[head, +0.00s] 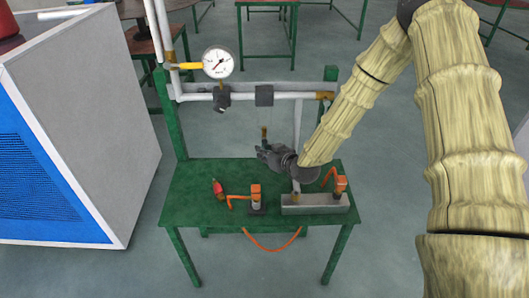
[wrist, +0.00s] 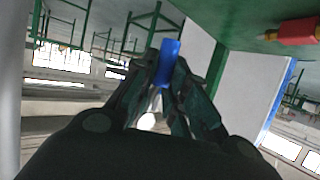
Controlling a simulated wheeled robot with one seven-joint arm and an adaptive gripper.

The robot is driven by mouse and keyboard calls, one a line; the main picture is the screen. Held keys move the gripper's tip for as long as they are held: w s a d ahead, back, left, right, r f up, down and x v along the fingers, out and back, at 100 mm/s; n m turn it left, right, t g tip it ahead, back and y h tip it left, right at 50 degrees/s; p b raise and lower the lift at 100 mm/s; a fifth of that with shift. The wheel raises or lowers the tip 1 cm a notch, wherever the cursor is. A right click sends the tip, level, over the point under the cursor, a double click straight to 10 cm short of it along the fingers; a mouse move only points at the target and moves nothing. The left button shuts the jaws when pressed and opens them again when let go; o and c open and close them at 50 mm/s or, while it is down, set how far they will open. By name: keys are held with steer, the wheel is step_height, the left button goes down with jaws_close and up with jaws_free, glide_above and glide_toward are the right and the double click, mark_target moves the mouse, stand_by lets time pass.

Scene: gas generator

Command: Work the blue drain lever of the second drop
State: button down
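The blue drain lever (wrist: 169,60) shows in the wrist view, between the two fingertips of my gripper (wrist: 165,75). The fingers converge and appear closed on the lever from both sides. In the head view my gripper (head: 264,152) points left above the green table, just below a short brass fitting (head: 264,132) under the dark block (head: 264,95) on the grey pipe. The lever is hidden by my gripper in the head view.
The green table (head: 188,205) carries a red-and-yellow item (head: 218,189), an orange-topped valve (head: 255,192) and a grey trough (head: 315,205). A pressure gauge (head: 218,62) stands above the pipe. A large blue-and-grey cabinet (head: 100,130) is at the left.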

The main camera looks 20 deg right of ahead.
steer(key=shift+f+b, duration=0.15)
steer(key=shift+b, duration=0.2)
steer(key=shift+w+a+f+m+t+y+b, duration=0.15)
steer(key=shift+m+t+y+b, duration=0.15)
steer(key=shift+b, duration=0.25)
steer(key=shift+s+a+m+t+y+b, duration=0.1)
steer(key=shift+m+t+y+b, duration=0.15)
steer(key=shift+m+b, duration=0.2)
steer(key=shift+w+a+r+m+t+y+b, duration=0.1)
steer(key=shift+a+r+m+t+y+b, duration=0.2)
steer(key=shift+m+b, duration=0.5)
steer(key=shift+w+a+r+m+t+y+b, duration=0.15)
steer(key=shift+a+m+t+y+b, duration=0.35)
steer(key=shift+b, duration=0.65)
steer(key=shift+w+a+r+m+t+y+b, duration=0.2)
steer(key=shift+m+t+b, duration=0.25)
steer(key=shift+b, duration=0.55)
steer(key=shift+s+r, duration=0.1)
steer(key=shift+s, duration=0.05)
steer(key=c, duration=1.7)
jaws_free()
